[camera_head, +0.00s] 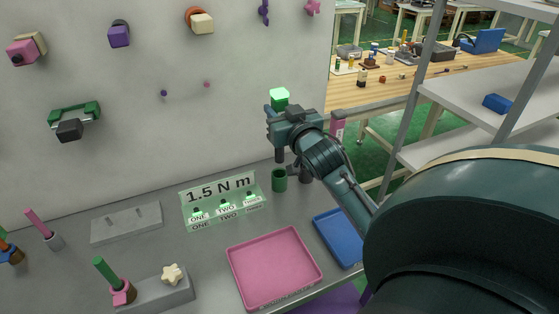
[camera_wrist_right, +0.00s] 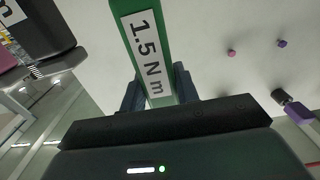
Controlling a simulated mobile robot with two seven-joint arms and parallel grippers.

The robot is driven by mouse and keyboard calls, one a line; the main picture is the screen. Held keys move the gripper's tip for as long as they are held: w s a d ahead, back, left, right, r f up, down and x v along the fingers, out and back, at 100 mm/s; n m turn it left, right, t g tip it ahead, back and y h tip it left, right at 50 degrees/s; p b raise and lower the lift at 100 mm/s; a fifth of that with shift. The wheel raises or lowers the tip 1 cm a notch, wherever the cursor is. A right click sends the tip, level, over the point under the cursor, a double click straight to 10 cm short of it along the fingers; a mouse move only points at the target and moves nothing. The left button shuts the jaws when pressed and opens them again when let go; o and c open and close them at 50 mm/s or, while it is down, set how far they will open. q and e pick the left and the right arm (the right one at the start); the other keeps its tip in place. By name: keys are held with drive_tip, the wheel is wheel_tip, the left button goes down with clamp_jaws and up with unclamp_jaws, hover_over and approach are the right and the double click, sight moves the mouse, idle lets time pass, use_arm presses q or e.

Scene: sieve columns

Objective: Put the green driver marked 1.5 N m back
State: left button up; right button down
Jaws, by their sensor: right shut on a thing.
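My right gripper (camera_head: 275,114) is shut on the green driver (camera_head: 280,97) and holds it above the bench near the back wall. The driver's bright green top sticks up past the jaws. In the right wrist view the green driver (camera_wrist_right: 150,45) shows a white label reading 1.5 N m. A dark part hangs below the gripper, above a dark green cup (camera_head: 279,180) on the bench; a gap shows between them. A pale green panel marked 1.5 N m (camera_head: 222,187), with ONE and TWO labels, stands left of the cup. My left gripper is not in view.
A pink tray (camera_head: 274,268) and a blue tray (camera_head: 340,236) lie in front. A dark cylinder (camera_head: 306,175) stands right of the cup. Grey blocks (camera_head: 126,222) sit at left. Several coloured tools and knobs are on the wall. A shelf (camera_head: 465,100) stands at right.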

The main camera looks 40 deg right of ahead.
wheel_tip(320, 180, down, 5)
drive_tip(key=shift+r, duration=0.15)
use_arm(q)
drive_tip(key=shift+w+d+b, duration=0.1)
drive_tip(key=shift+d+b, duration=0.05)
drive_tip(key=shift+b, duration=0.25)
use_arm(e)
drive_tip(key=shift+f, duration=2.05)
drive_tip(key=shift+f, duration=0.2)
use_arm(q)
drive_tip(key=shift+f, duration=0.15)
use_arm(e)
drive_tip(key=c, duration=1)
unclamp_jaws()
drive_tip(key=shift+c, duration=0.2)
drive_tip(key=shift+r, duration=0.2)
use_arm(q)
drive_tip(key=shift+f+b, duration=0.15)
drive_tip(key=shift+b, duration=0.25)
use_arm(e)
drive_tip(key=v, duration=1.2)
